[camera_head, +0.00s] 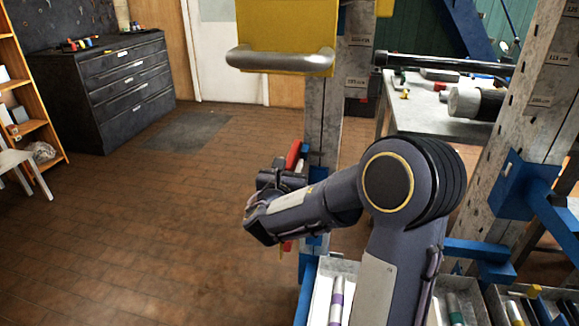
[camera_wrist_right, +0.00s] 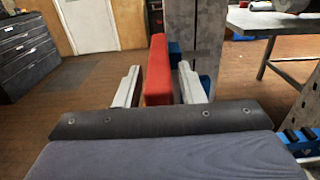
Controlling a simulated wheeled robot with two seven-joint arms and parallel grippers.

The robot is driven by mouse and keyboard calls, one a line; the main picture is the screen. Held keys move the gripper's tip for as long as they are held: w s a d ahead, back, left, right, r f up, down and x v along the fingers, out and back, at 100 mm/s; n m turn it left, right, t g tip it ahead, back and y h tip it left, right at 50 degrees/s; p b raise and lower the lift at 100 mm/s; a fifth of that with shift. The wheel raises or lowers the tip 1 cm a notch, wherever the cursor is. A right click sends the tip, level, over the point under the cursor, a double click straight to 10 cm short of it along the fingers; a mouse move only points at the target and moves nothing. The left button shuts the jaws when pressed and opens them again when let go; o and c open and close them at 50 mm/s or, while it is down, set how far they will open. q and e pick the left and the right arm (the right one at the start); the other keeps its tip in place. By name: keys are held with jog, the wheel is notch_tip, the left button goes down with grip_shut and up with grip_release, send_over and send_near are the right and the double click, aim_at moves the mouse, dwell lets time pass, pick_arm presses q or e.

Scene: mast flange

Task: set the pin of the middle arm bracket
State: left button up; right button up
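My right gripper (camera_head: 280,185) is at the grey mast (camera_head: 323,130). In the right wrist view its two pale fingers (camera_wrist_right: 160,82) stand on either side of an upright red piece (camera_wrist_right: 158,72). A gap shows between the red piece and the right finger, so the gripper looks open around it. The red piece also shows above the gripper in the head view (camera_head: 293,155), beside blue parts of the mast. Whether it belongs to the middle arm bracket or its pin I cannot tell; my gripper and forearm hide much there. My left gripper is not in view.
A yellow block (camera_head: 285,22) with a metal bar (camera_head: 280,61) juts from the mast above. Trays at the lower right hold banded cylinders, one purple-banded (camera_head: 336,300) and one green-banded (camera_head: 455,308). A workbench (camera_head: 430,118) stands behind.

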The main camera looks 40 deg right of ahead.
grip_shut()
jog(key=shift+w+a, duration=0.1)
jog(key=w+a, duration=0.1)
jog(key=w, duration=0.1)
jog(key=w+a, duration=0.2)
jog(key=shift+a, duration=0.1)
jog(key=shift+o, duration=1)
grip_release()
jog(key=shift+w+a, duration=0.1)
